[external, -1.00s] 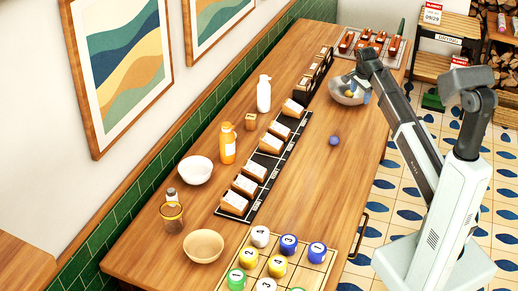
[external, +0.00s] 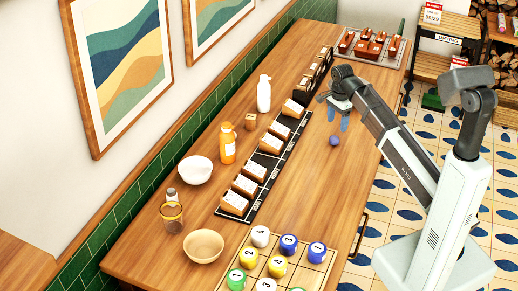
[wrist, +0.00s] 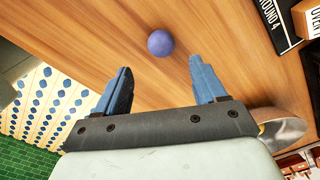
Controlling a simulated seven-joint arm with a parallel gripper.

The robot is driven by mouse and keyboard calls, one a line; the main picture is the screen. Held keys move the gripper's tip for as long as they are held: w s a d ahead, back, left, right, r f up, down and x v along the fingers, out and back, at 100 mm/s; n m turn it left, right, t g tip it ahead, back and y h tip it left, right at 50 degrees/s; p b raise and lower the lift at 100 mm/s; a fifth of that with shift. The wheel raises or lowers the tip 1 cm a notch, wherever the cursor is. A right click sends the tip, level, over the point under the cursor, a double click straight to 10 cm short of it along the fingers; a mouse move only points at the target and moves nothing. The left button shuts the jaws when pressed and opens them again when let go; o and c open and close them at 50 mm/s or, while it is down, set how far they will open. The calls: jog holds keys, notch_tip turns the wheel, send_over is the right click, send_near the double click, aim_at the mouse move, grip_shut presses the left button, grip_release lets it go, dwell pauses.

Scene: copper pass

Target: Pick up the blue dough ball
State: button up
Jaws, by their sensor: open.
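The blue dough ball (external: 334,141) rests on the bare wooden table. It also shows in the wrist view (wrist: 160,42), beyond the fingertips and roughly between their lines. My gripper (external: 338,118) is above the table just behind the ball, with its fingers pointing down. In the wrist view my gripper (wrist: 160,80) has its two blue fingers spread wide with nothing between them. The ball is apart from both fingers.
A metal bowl (wrist: 283,128) is close beside my gripper in the wrist view. The table around the ball is clear.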

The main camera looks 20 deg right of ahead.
aim_at(335, 137)
jog(key=shift+w+a+f, duration=0.1)
jog(key=shift+f, duration=3.9)
jog(key=c, duration=1.1)
